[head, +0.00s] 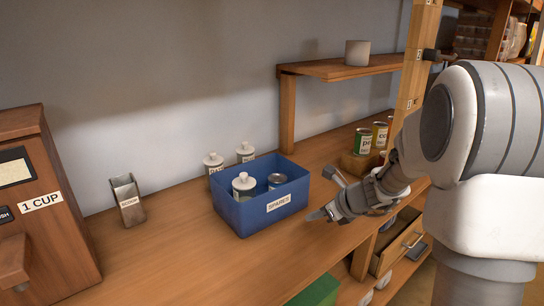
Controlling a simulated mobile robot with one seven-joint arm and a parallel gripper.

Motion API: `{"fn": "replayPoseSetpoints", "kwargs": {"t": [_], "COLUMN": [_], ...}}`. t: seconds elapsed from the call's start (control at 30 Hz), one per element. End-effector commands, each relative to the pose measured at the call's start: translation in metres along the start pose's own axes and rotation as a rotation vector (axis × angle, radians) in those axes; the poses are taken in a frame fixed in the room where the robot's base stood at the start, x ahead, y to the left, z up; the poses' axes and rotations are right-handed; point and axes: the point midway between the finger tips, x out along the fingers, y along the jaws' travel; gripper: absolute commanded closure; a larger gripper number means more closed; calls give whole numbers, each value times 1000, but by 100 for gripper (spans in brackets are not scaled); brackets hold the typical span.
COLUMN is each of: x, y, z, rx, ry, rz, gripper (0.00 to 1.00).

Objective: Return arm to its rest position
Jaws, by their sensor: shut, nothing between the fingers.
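My gripper (327,213) is above the wooden counter, just right of the blue bin. Its fingers look closed with nothing between them, and they point left toward the bin. My arm reaches in from the right side of the head view, large in the foreground, and hides part of the shelf and counter behind it.
A scoop holder (128,199) and wooden dispenser (60,225) are left. Cans (363,141), a raised shelf (340,69) and an open drawer (400,244) are right.

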Motion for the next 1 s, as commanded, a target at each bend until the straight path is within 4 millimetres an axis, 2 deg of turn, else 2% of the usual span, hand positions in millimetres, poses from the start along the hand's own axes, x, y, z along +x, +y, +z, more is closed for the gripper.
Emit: {"fn": "replayPoseSetpoints", "kwargs": {"t": [0.23, 0.43, 0.7, 0.9, 1.0], "x": [-57, -109, -175, -217, -231], "y": [64, 119, 170, 187, 190], "z": [26, 23, -9, -42, -54], "rx": [-550, -1088, -1780, -2228, -2383], "ry": [27, 78, 195, 326, 388], "rz": [69, 135, 226, 302, 339], "gripper": [100, 100, 100, 100, 100]}}
